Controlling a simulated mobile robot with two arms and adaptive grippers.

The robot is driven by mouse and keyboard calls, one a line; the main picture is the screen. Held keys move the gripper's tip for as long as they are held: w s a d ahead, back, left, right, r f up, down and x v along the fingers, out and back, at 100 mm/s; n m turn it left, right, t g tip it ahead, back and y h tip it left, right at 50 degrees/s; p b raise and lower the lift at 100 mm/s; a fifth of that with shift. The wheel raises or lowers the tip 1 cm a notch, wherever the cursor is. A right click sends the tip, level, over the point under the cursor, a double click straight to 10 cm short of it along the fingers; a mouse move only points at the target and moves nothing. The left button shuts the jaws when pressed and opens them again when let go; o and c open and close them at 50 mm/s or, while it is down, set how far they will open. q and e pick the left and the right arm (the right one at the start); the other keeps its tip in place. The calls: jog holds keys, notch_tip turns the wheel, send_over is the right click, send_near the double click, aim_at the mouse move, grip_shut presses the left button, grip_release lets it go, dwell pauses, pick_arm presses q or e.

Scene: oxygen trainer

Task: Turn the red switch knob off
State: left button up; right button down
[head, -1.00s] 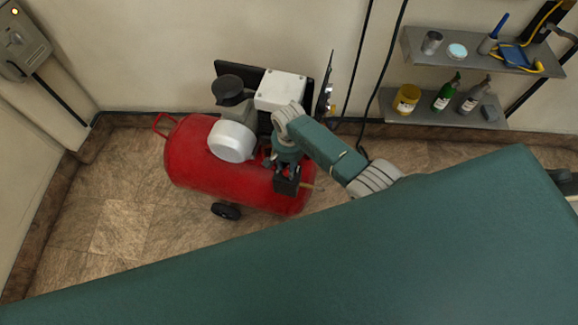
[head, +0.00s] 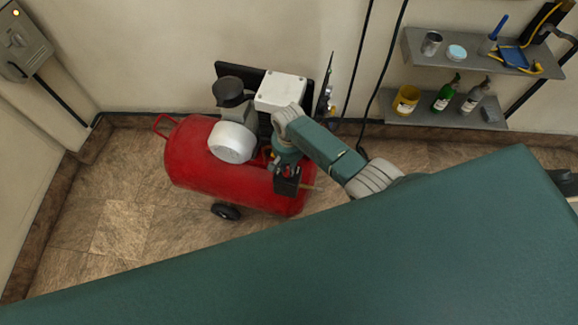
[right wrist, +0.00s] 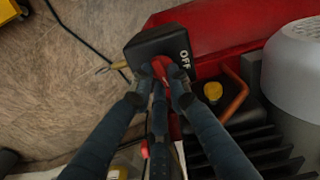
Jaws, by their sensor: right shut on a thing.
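The red switch knob (right wrist: 161,69) is on the face of a black switch box (right wrist: 150,44) marked "OFF" in the right wrist view. My right gripper (right wrist: 163,84) is shut on the knob, with its fingers around it and partly hiding it. In the head view, the black box (head: 287,187) sits at the right end of the red compressor tank (head: 225,185). My right gripper (head: 286,169) is at the box there, and its fingers are too small to make out clearly. My left gripper is not in view.
A white motor cover (head: 231,142) and a light grey box (head: 281,91) stand on the compressor beside my right arm. Shelves (head: 440,112) with bottles and cans hang on the wall at right. Floor to the left of the tank is clear.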

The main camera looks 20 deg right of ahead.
jog(key=n, duration=0.3)
jog(key=shift+n, duration=0.4)
jog(key=n, duration=0.4)
jog(key=shift+w+a+n+p, duration=0.15)
jog(key=shift+n+p, duration=0.15)
jog(key=shift+p, duration=0.1)
jog(key=n, duration=0.3)
jog(key=shift+a+n, duration=0.15)
jog(key=shift+n, duration=1.95)
jog(key=c, duration=1.7)
grip_release()
jog(key=shift+o, duration=0.2)
